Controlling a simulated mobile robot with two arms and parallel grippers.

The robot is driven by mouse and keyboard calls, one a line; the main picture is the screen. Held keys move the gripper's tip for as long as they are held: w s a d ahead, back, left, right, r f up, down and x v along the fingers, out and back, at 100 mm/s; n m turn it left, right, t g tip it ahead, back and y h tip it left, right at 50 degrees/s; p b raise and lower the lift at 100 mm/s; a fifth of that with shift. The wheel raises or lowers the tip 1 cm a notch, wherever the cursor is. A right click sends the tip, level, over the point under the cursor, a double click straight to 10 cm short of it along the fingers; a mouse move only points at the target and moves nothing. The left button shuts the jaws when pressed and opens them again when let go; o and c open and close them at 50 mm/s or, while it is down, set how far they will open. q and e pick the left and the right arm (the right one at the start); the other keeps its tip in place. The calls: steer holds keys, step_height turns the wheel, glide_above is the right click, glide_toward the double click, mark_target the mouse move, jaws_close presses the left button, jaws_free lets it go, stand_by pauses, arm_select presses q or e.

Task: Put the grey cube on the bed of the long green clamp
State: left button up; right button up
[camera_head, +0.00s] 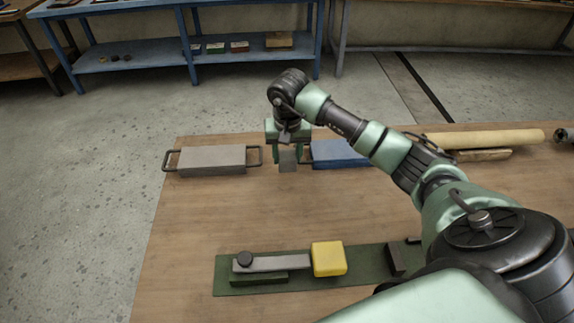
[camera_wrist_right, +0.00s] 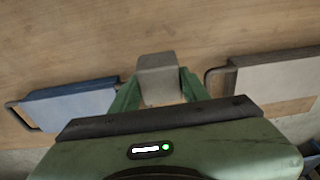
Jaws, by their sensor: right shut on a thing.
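The grey cube (camera_head: 288,160) is between the fingers of my right gripper (camera_head: 287,155), near the far edge of the table. In the right wrist view the cube (camera_wrist_right: 156,78) sits between the two green fingers (camera_wrist_right: 158,98), which are shut on it. I cannot tell whether its underside touches the table. The long green clamp (camera_head: 368,262) lies at the near side of the table. A grey bar (camera_head: 285,264) with a black knob lies over its left part, and a dark block (camera_head: 396,259) stands towards its right. A yellow block (camera_head: 329,258) sits on its middle. My left gripper is out of view.
A grey slab with handles (camera_head: 212,159) lies left of my right gripper, and a blue one (camera_head: 338,153) lies close on its right. A tan roll (camera_head: 490,139) lies at the far right. The middle of the wooden table (camera_head: 220,210) is clear. My right arm covers the table's right side.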

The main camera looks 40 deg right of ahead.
mark_target(287, 167)
steer(key=shift+f, duration=2.35)
steer(key=shift+f, duration=0.15)
steer(key=o, duration=1.5)
steer(key=shift+c, duration=0.2)
